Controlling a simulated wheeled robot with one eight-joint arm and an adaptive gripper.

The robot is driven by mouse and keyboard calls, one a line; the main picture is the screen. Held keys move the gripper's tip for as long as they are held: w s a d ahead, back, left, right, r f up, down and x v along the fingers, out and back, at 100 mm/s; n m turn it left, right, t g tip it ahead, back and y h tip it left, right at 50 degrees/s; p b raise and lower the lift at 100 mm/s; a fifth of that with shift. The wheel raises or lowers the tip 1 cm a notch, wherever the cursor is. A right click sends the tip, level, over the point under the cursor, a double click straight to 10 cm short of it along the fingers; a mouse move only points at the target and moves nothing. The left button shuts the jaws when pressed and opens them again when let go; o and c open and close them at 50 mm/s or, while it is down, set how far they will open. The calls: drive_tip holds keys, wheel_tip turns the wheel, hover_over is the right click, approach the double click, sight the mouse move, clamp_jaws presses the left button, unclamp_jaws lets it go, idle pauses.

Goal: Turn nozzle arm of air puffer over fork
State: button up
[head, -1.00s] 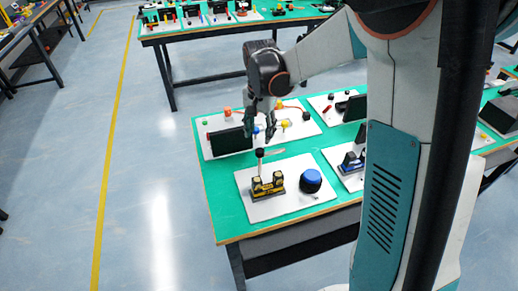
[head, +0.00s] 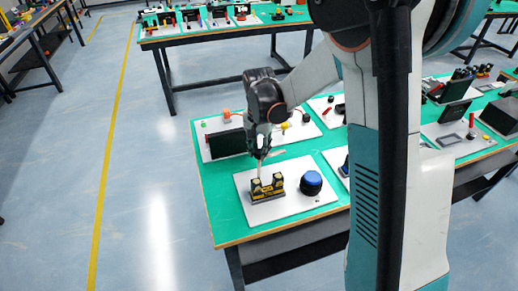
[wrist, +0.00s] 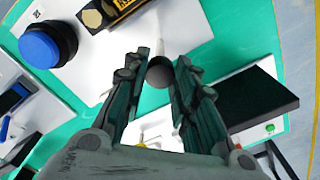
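A white board (head: 300,211) on the near green table holds a yellow-and-black block with two uprights (head: 267,188), seemingly the fork, and a round blue-topped black unit (head: 311,183), perhaps the puffer. A thin pale rod (head: 259,170) stands at the block. In the wrist view the rod (wrist: 160,47) ends in a dark ball (wrist: 160,72). My gripper (head: 262,153) is above the block, around the rod's top. In the wrist view my gripper (wrist: 161,68) has its fingers apart, with the ball between the tips; contact is unclear. The block (wrist: 112,14) is cut off at the top there.
A dark upright panel (head: 227,143) stands on the board behind, close to my gripper; it also shows in the wrist view (wrist: 250,98). An orange part (head: 226,113) stands farther back. My arm hides part of the table's right side.

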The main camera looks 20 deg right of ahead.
clamp_jaws()
drive_tip(key=shift+m, duration=0.3)
drive_tip(key=m, duration=0.3)
drive_tip(key=shift+m, duration=0.3)
drive_tip(key=m, duration=0.3)
drive_tip(key=shift+m, duration=0.4)
drive_tip(key=m, duration=0.4)
drive_tip(key=shift+m, duration=2.1)
